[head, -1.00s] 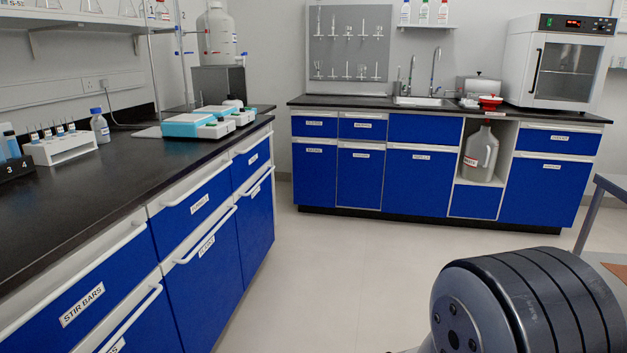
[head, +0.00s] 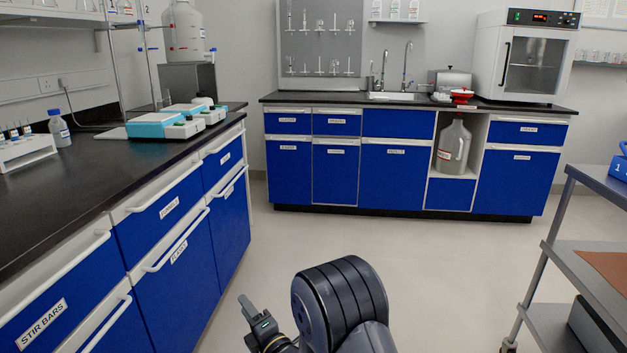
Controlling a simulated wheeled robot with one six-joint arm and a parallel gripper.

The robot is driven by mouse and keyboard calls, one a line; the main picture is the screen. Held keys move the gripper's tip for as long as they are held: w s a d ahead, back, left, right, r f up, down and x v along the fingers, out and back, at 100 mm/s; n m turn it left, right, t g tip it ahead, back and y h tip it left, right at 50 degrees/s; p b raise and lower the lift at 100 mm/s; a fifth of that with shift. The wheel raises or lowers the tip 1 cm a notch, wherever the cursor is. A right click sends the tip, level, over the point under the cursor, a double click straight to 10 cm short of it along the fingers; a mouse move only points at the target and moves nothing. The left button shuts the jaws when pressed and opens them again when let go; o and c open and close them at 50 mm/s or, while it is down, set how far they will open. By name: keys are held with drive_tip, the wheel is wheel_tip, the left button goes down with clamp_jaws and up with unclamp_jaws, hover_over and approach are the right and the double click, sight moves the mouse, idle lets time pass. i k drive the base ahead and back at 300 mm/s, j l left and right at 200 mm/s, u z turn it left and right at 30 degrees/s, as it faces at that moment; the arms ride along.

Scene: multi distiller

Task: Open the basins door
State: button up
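Blue cabinet fronts with white bar handles line the left bench. Another lower door (head: 232,222) stands shut at the bench's far end. I cannot tell for sure which door is marked basins. My gripper (head: 248,310) shows at the bottom middle, in front of the left bench and apart from its doors. It seems to hold nothing; its finger gap is unclear.
A drawer marked stir bars (head: 48,310) is at near left. The far counter (head: 300,100) has blue doors, a sink and an oven (head: 525,57). A metal cart (head: 590,250) stands at right. The floor (head: 430,260) between them is clear.

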sight(289, 157)
drive_tip(key=i+j, duration=0.1)
drive_tip(key=i, duration=4.3)
drive_tip(key=i+l, duration=0.05)
drive_tip(key=l, duration=0.05)
